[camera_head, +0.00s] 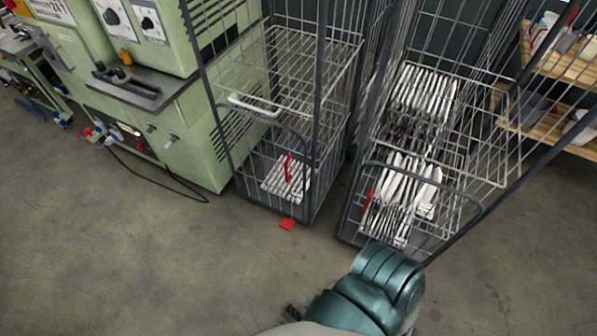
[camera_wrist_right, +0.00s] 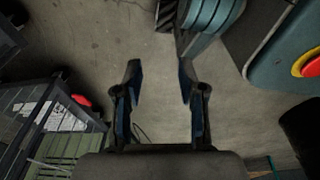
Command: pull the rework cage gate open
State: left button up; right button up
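Two wire cages stand side by side in the head view. The left cage (camera_head: 318,120) has a front gate with a white handle (camera_head: 253,104), and a small white stack with a red strip lies on its floor. The right cage (camera_head: 372,150) holds several white-edged filters (camera_head: 425,92) on two levels. No readable label shows which cage is the rework one. My right gripper (camera_wrist_right: 159,72) is open and empty in the right wrist view, over bare floor, touching no cage. In the head view a teal arm of mine at the bottom hides floor before the right cage. My left gripper is not seen.
A green machine (camera_head: 195,130) with knobs stands left of the cages, its black cable (camera_head: 165,185) on the floor. A red piece (camera_head: 287,224) lies at the left cage's foot. Wooden shelves (camera_head: 570,60) are at right. The concrete floor (camera_head: 130,260) in front is clear.

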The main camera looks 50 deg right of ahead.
aim_at(272, 122)
jog(key=z, duration=1.15)
